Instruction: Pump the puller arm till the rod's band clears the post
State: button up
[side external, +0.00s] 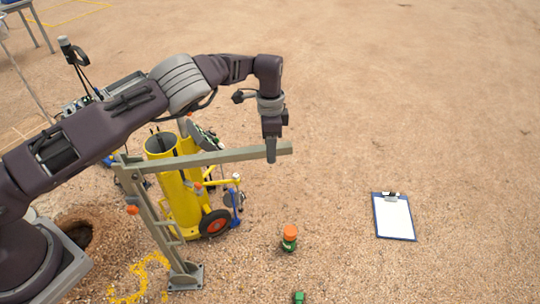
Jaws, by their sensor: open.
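The puller arm (225,157) is a long grey-green bar, close to level, rising slightly to the right. Its left end meets the top of the slanted post (155,222), which stands on a footplate (186,277). My gripper (271,152) points down at the bar's right end. One finger shows in front of the bar; the other is hidden, so contact is unclear. The gripper is open. A small orange piece (132,210) shows beside the post's upper part; I cannot tell whether it is the rod's band. The rod itself is not clearly distinguishable.
A yellow wheeled cylinder unit (182,198) stands close behind the bar and post. A hole (76,233) lies at left. An orange-capped green container (289,240), a small green object (298,297) and a clipboard (393,216) lie at right.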

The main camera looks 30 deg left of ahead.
notch_tip(320, 180, down, 4)
jog(key=shift+r, duration=0.15)
jog(key=shift+c, duration=0.2)
grip_shut()
dwell(1.2)
